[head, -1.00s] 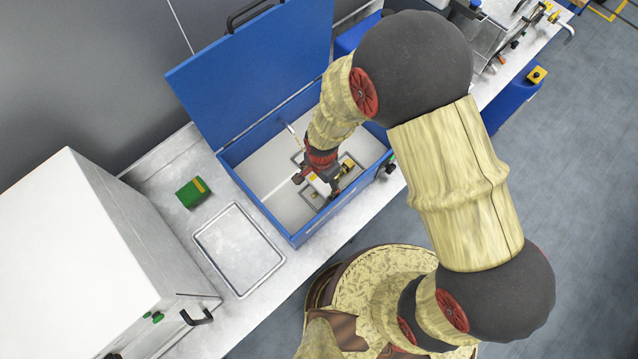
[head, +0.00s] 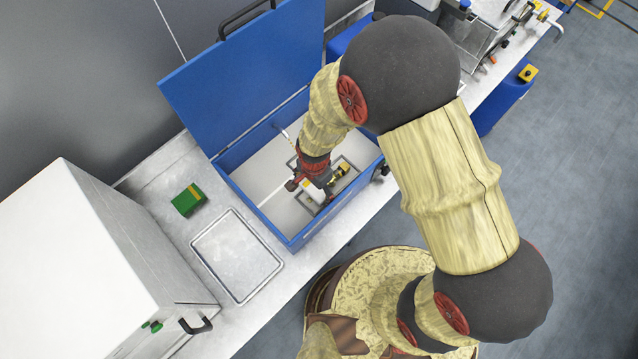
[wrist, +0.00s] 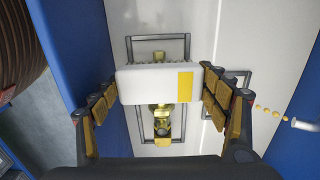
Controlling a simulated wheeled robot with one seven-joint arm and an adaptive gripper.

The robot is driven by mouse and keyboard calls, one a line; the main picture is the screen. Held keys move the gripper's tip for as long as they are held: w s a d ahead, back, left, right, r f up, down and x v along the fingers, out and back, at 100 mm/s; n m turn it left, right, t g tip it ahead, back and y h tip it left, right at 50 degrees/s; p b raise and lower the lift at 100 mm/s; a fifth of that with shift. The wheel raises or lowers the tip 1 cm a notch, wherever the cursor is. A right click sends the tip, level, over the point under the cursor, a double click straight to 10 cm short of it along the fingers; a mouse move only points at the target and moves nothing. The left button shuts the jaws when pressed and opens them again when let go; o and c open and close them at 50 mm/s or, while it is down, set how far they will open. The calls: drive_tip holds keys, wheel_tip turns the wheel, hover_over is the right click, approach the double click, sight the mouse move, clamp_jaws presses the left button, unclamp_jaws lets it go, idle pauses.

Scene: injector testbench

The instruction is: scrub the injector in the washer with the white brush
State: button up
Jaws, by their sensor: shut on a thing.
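The washer (head: 262,222) is a blue open-topped box with a raised lid and a pale inner floor. My gripper (head: 318,192) reaches down inside it. In the wrist view, my gripper (wrist: 163,98) is shut on the white brush (wrist: 150,84), a white block with a yellow patch, one finger on each side. The injector (wrist: 160,118), brass-coloured, shows directly below the brush inside a dark rectangular frame. The brush hides part of the injector, and whether they touch is not clear. In the head view the injector (head: 341,171) shows as a yellow part beside my gripper.
A green and yellow block (head: 188,199) and an empty shallow tray (head: 237,256) are on the metal bench left of the washer. A white cabinet (head: 85,255) stands at the lower left. A thin nozzle (wrist: 303,124) is at the wrist view's right.

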drive_tip(key=shift+s+a, duration=0.1)
drive_tip(key=shift+a, duration=0.05)
drive_tip(key=shift+w+d, duration=1.25)
drive_tip(key=shift+w, duration=0.15)
wheel_tip(320, 180, up, 16)
drive_tip(key=p, duration=1)
